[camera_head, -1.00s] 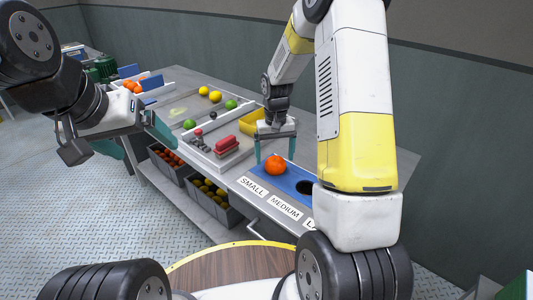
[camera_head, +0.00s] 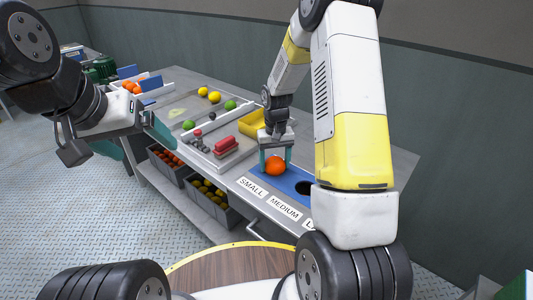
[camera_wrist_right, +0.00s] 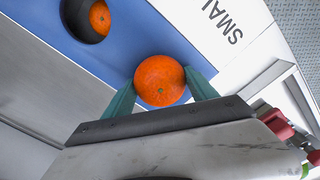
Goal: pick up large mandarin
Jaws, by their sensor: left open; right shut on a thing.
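The large mandarin (camera_head: 275,165) is a round orange fruit at the blue panel, near the SMALL label. It also shows in the right wrist view (camera_wrist_right: 160,80). My right gripper (camera_head: 275,160) is shut on it, with one teal finger on each side of the fruit. Whether the fruit touches the panel cannot be told. My left gripper (camera_head: 145,143) is open and empty, held in the air at the left, away from the fruit.
The blue panel (camera_head: 297,186) has a dark round hole; in the right wrist view another orange fruit (camera_wrist_right: 100,17) sits in a hole. A grey tray (camera_head: 202,155) holds red and dark pieces. A yellow container (camera_head: 252,122) stands behind. Crates of fruit (camera_head: 212,200) are below the table.

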